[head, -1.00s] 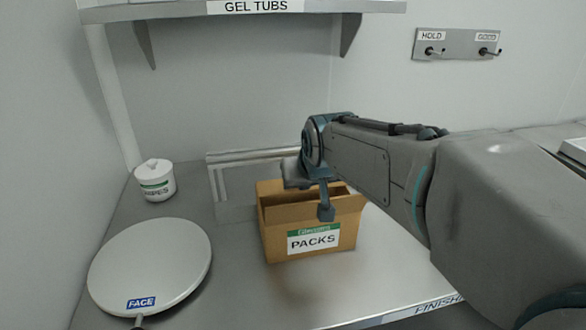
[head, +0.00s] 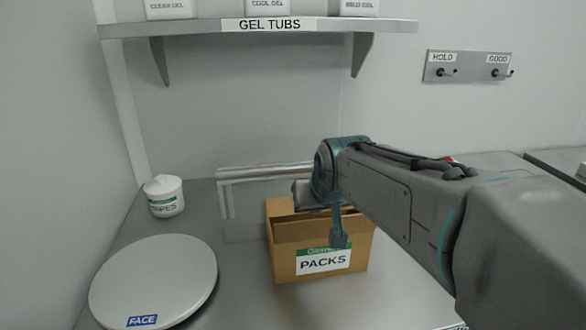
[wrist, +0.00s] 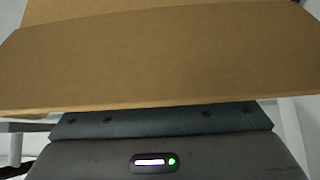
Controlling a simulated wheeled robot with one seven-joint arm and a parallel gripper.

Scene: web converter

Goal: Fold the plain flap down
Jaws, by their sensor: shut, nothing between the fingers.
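The brown cardboard box (head: 287,266) stands on the steel bench with a "PACKS" label (head: 323,262) on its front. Its top is at least partly open, and a plain cardboard flap (head: 302,229) shows along the near side. A cardboard panel (wrist: 160,55) fills most of the wrist view, just beyond my gripper; I cannot tell surely which flap it is. My gripper (head: 340,240) is shut and empty, pointing down at the box's near top edge, above the label. Whether it touches the cardboard is unclear. My arm hides the box's right rear.
A round white scale plate (head: 153,280) marked "FACE" lies left of the box. A white wipes tub (head: 164,196) stands behind it. A low metal rail (head: 262,172) is behind the box. A gel-tub shelf (head: 190,27) and a peg board (head: 467,66) are on the wall.

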